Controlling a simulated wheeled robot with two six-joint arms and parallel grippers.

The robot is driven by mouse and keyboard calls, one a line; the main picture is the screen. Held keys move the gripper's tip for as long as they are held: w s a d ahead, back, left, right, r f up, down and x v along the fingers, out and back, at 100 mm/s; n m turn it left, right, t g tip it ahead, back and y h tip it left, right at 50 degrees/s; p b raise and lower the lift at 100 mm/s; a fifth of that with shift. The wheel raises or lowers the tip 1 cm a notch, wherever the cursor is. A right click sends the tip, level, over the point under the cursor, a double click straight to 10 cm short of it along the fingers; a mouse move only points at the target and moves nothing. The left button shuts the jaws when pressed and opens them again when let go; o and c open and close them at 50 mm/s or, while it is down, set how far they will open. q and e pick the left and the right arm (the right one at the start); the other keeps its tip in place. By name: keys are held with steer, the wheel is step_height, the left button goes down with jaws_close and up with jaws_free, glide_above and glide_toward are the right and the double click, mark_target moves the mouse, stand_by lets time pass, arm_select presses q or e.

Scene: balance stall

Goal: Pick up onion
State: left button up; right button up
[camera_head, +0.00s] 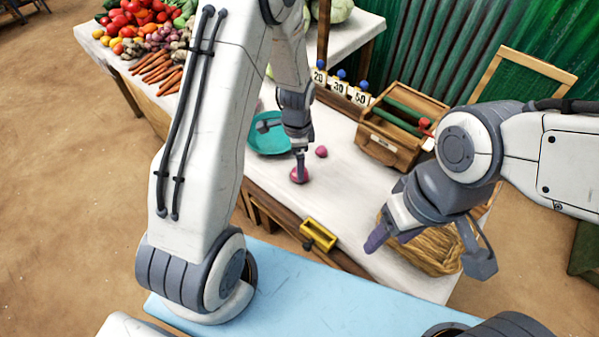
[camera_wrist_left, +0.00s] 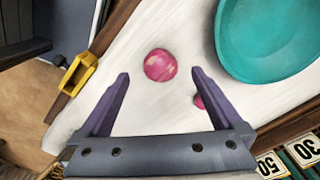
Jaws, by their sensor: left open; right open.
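A round pink-red onion (camera_head: 299,175) with pale streaks lies on the white table top. In the left wrist view the onion (camera_wrist_left: 160,65) sits just beyond and between my open fingertips. My left gripper (camera_head: 301,163) is open, points down and is close above the onion; I cannot tell if it touches. A smaller pink-red round item (camera_head: 321,152) lies beside it, partly hidden behind one finger in the left wrist view (camera_wrist_left: 199,102). My right gripper (camera_head: 428,252) is open and empty over the wicker basket at the right.
A teal pan (camera_head: 268,135) lies beside the onion. A wooden box (camera_head: 400,125) and number cards (camera_head: 339,86) stand behind. A yellow-framed piece (camera_head: 319,236) is at the front edge. The wicker basket (camera_head: 437,258) is under my right gripper. Vegetables (camera_head: 140,30) are piled far left.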

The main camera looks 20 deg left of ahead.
arm_select(q)
steer(key=f, duration=0.4)
steer(key=shift+w+d+f, duration=0.2)
steer(key=shift+d+f, duration=0.05)
steer(key=shift+f, duration=0.1)
steer(key=c, duration=1.4)
steer(key=shift+c, duration=0.2)
